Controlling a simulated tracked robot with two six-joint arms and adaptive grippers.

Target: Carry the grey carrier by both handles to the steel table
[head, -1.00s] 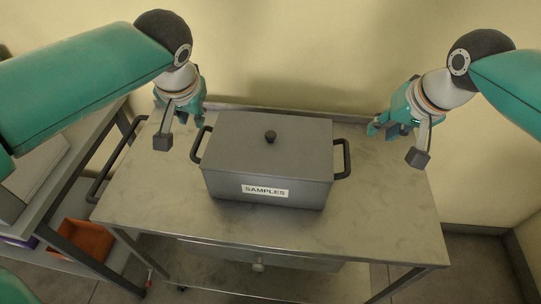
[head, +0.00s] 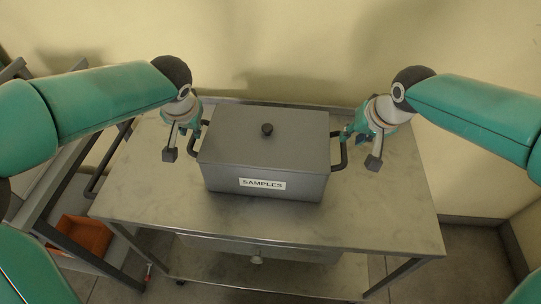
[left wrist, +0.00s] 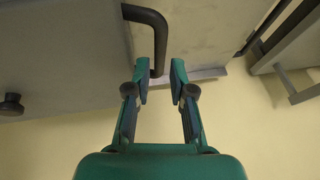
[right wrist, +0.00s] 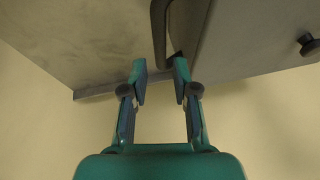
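The grey carrier (head: 263,155) is a lidded box with a black knob and a "SAMPLES" label. It rests on a steel-topped table (head: 380,215). Its left handle (head: 194,142) and right handle (head: 342,157) are dark bars. My left gripper (head: 203,125) is at the far end of the left handle. In the left wrist view my left gripper (left wrist: 161,80) is open, with the handle (left wrist: 158,35) end between its fingertips. My right gripper (head: 347,133) is at the far end of the right handle. In the right wrist view my right gripper (right wrist: 160,74) is open, with the handle (right wrist: 158,30) at its fingertips.
A wall (head: 300,50) stands close behind the table. A grey shelf unit (head: 85,245) with an orange bin (head: 85,235) is at the left. The tabletop is bare on both sides of the carrier. A lower shelf (head: 225,277) runs beneath.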

